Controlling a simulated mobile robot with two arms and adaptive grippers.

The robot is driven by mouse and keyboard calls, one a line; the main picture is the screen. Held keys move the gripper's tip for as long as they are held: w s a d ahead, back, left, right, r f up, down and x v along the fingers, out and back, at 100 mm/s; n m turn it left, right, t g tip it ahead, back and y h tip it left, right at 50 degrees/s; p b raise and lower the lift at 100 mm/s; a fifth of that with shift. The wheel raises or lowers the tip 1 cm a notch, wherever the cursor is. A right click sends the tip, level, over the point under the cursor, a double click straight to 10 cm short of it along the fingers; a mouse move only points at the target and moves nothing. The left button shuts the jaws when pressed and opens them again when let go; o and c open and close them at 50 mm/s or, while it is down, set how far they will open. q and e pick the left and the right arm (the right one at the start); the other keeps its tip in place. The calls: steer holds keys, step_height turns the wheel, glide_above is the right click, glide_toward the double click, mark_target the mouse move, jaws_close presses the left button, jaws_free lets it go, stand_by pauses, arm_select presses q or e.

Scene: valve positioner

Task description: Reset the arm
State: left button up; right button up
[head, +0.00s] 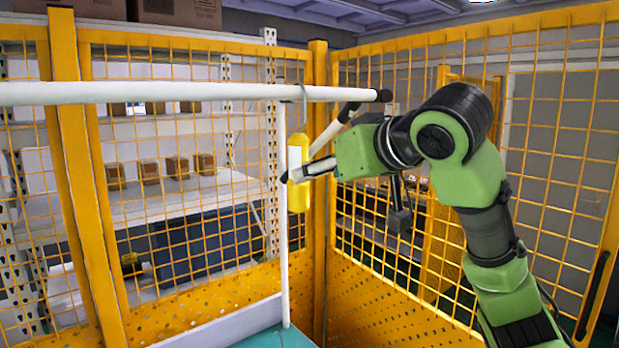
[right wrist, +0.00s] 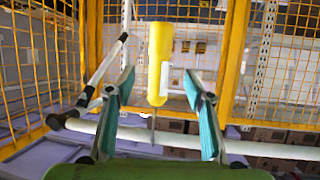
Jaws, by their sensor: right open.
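A long yellow object (head: 299,192) hangs by a grey hook from a white horizontal bar (head: 190,93) in the head view. A white part shows on its side. My right gripper (head: 303,172) comes in from the right at the height of its middle. In the right wrist view, the yellow object (right wrist: 159,60) appears between the two spread teal-padded fingers of my right gripper (right wrist: 160,74), with a gap on each side. The fingers are open and hold nothing. I cannot tell how deep the object sits between them. My left gripper is not in view.
Yellow mesh fencing with a corner post (head: 319,230) stands close behind the hanging object. A thin white upright (head: 283,250) stands next to it. Shelves (head: 150,208) with small brown boxes are behind the fence. A dark-ended bar (head: 340,125) juts near my right arm.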

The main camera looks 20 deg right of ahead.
steer(key=s+a+f+g, duration=0.2)
steer(key=f, duration=1.5)
steer(key=s+a+f+g, duration=0.1)
steer(key=a+f+g, duration=0.1)
steer(key=f, duration=1.5)
steer(key=s+f+g+h, duration=0.1)
steer(key=s+f+g, duration=0.2)
steer(key=s+f, duration=1.3)
steer(key=s+d+f+g+h, duration=0.1)
steer(key=s+d+f+g, duration=0.2)
steer(key=s+f, duration=0.85)
steer(key=s+f+g+b, duration=0.15)
steer(key=f+b, duration=0.25)
steer(key=f, duration=1.2)
steer(key=s+f+b, duration=0.2)
steer(key=f+b, duration=0.1)
steer(key=f, duration=1.3)
steer(key=s+d+f+b, duration=0.1)
steer(key=s+f+b, duration=0.2)
steer(key=s+f, duration=0.5)
steer(key=s+d+f+b, duration=0.1)
steer(key=s+f+b, duration=0.2)
steer(key=s+f, duration=0.6)
step_height(320, 180, down, 5)
steer(key=shift+s+d+f+g+h, duration=0.1)
steer(key=shift+s+d+g+h, duration=0.15)
steer(key=shift+d+g+h, duration=0.15)
